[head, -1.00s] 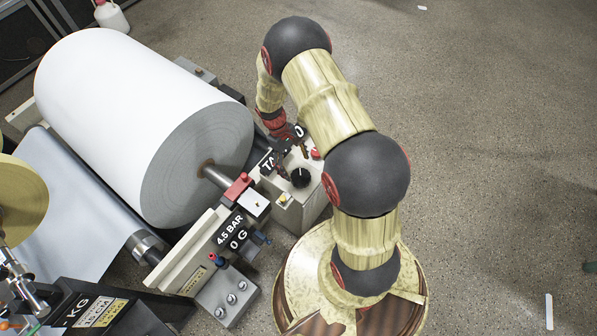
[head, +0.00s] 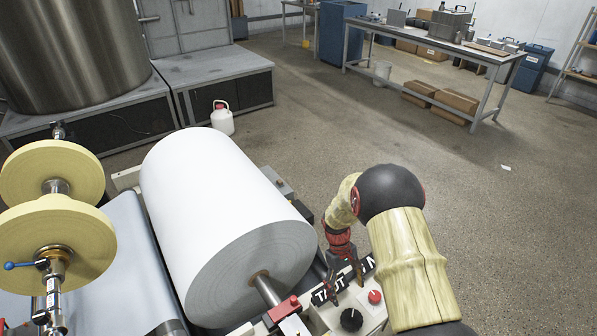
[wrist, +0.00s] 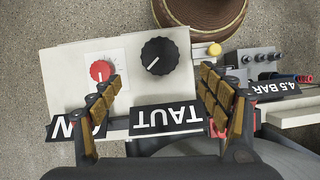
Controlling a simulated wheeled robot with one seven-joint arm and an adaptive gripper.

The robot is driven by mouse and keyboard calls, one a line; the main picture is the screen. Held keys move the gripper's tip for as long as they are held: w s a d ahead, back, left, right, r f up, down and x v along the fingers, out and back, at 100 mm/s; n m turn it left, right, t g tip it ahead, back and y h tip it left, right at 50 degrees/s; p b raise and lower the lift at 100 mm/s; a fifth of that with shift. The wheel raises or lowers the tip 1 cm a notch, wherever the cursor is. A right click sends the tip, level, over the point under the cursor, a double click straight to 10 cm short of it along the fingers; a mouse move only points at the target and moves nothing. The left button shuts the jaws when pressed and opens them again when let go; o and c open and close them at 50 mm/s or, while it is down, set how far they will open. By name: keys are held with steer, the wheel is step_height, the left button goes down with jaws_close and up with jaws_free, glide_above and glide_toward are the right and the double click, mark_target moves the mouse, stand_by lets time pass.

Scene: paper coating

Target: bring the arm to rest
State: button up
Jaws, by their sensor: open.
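My arm (head: 407,255) is bent over in the head view, with its upper joint black and its links pale wood-patterned. My gripper (head: 346,275) points down at the control box (head: 380,312) beside the paper roll. In the wrist view my gripper (wrist: 160,105) is open and empty, its two padded fingers spread wide. I cannot tell whether the fingertips touch the box.
The large white paper roll (head: 215,205) stands close left of my gripper. Yellow rolls (head: 50,178) are further left. A white jug (head: 222,119) stands on the floor behind. A workbench (head: 440,51) is at the back right.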

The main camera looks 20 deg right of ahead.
steer(key=s+a+r+m+t, duration=0.1)
steer(key=s+a+r+t, duration=0.2)
steer(key=r, duration=1)
steer(key=s+a+r+m+t, duration=0.1)
steer(key=s+a+r+t, duration=0.2)
steer(key=s+r, duration=0.5)
steer(key=s+a+r+m+t+y, duration=0.1)
steer(key=s+a+r+t, duration=0.3)
steer(key=r, duration=1.4)
steer(key=shift+s+a+r, duration=0.35)
steer(key=shift+s, duration=0.9)
